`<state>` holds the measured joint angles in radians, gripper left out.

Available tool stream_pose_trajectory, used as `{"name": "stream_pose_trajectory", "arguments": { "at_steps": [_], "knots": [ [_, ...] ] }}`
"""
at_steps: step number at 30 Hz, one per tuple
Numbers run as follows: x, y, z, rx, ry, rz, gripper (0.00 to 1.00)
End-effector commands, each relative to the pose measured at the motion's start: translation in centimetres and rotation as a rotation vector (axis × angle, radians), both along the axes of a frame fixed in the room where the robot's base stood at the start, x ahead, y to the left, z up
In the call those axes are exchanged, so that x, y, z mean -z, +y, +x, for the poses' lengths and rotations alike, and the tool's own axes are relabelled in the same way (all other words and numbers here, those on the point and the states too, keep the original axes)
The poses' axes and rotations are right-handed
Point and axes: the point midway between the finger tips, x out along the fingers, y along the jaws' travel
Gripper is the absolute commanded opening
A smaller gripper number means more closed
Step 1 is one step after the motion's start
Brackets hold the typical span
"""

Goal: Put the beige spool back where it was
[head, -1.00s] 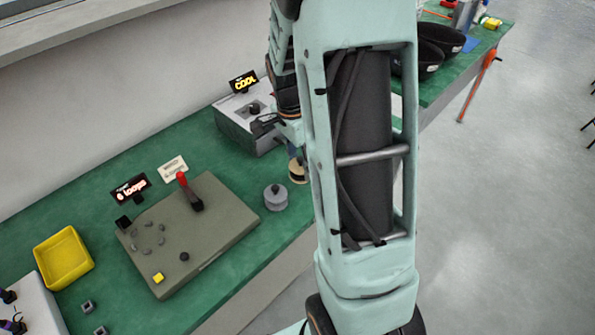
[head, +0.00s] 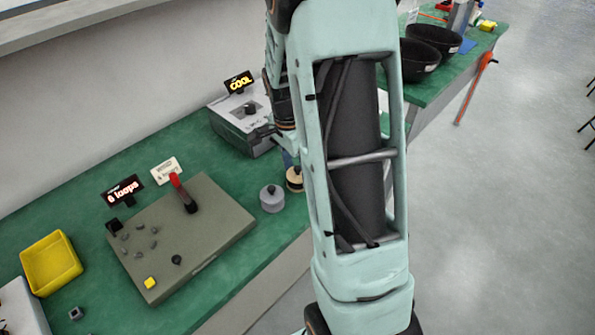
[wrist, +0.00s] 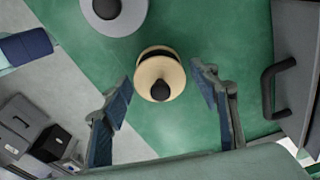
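The beige spool (head: 295,179) stands upright on the green bench, right of the grey spool (head: 272,198) and in front of the grey COOL box. In the wrist view the beige spool (wrist: 160,76) shows from above, with its dark knob. My gripper (wrist: 163,90) is open over it, one finger on each side, with visible gaps and nothing held. How far above the spool the fingertips are I cannot tell. In the head view my arm hides most of the gripper. The grey spool (wrist: 113,14) is at the top of the wrist view.
The grey COOL box (head: 240,125) stands behind the spools; its dark handle (wrist: 272,85) is right of my gripper in the wrist view. An olive panel (head: 215,225) with a red-tipped lever and a yellow tray (head: 51,262) lie left. Black bowls (head: 432,45) stand on the far bench.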

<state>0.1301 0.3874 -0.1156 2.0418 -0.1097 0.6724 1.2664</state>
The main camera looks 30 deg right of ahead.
Motion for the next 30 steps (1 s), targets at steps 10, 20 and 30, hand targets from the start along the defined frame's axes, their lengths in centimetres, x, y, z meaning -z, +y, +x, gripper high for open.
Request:
{"name": "stream_pose_trajectory", "arguments": {
  "at_steps": [10, 20, 30],
  "knots": [
    [-0.3, 0.0, 0.0, 0.0, 0.0, 0.0, 0.6],
    [-6.1, 0.7, 0.1, -0.002, -0.007, -0.001, 0.6],
    [-11.6, 1.3, -0.1, 0.0, -0.003, -0.001, 0.6]
  ]
}}
